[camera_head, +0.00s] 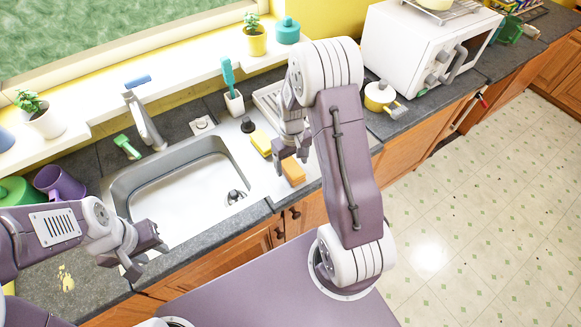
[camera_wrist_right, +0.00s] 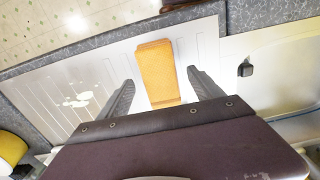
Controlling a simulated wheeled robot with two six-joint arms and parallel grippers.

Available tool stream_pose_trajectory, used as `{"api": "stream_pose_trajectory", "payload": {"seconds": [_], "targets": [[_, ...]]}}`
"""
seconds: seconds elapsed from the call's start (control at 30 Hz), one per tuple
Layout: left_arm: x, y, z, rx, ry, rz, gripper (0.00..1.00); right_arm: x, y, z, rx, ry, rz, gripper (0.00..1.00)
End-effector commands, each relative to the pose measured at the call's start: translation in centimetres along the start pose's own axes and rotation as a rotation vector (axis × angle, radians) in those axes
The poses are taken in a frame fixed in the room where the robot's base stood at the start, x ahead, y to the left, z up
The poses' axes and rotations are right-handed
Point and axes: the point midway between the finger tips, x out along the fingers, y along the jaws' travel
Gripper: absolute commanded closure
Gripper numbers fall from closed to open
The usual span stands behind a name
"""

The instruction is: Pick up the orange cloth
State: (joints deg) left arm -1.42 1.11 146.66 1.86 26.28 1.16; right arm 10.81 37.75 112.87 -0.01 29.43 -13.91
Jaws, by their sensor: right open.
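The orange cloth (camera_head: 293,171) is a folded rectangle lying on the light drainboard to the right of the sink, near the counter's front edge. In the right wrist view the cloth (camera_wrist_right: 157,70) lies between and beyond the two dark fingers. My right gripper (camera_head: 289,158) is open above the drainboard, pointing down at the cloth, with nothing held. Its fingers stand apart on either side of the cloth's near end in the wrist view. My left gripper (camera_head: 148,258) is open and empty in front of the sink's near edge, far from the cloth.
A yellow sponge (camera_head: 261,142) lies left of the cloth. The sink (camera_head: 185,190) is left of the drainboard. A dish rack (camera_head: 268,101) and a brush in a white holder (camera_head: 233,100) stand behind. A yellow-and-white pot (camera_head: 379,96) and a white microwave (camera_head: 415,50) are to the right.

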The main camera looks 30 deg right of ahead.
Motion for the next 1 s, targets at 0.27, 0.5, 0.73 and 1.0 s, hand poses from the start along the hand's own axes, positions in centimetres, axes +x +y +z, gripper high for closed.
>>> {"api": "stream_pose_trajectory", "payload": {"seconds": [0.27, 0.5, 0.73, 1.0], "targets": [[-0.6, 0.0, -0.1, 0.0, 0.0, 0.0, 0.64, 2.8, 0.0, -0.1, 0.0, 0.0, 0.0, 0.25], [-0.5, 0.0, 0.0, 0.0, 0.0, 0.0, 0.64, 2.8, 0.0, -0.1, 0.0, 0.001, 0.0, 0.52], [-0.5, 0.0, -0.1, 0.0, 0.0, 0.0, 0.64, 2.8, 0.0, -0.1, 0.0, 0.001, 0.0, 0.9], [-0.3, 0.0, 0.0, 0.0, 0.0, 0.0, 0.64, 2.0, 0.0, -0.2, 0.0, 0.004, 0.001, 0.9]]}}
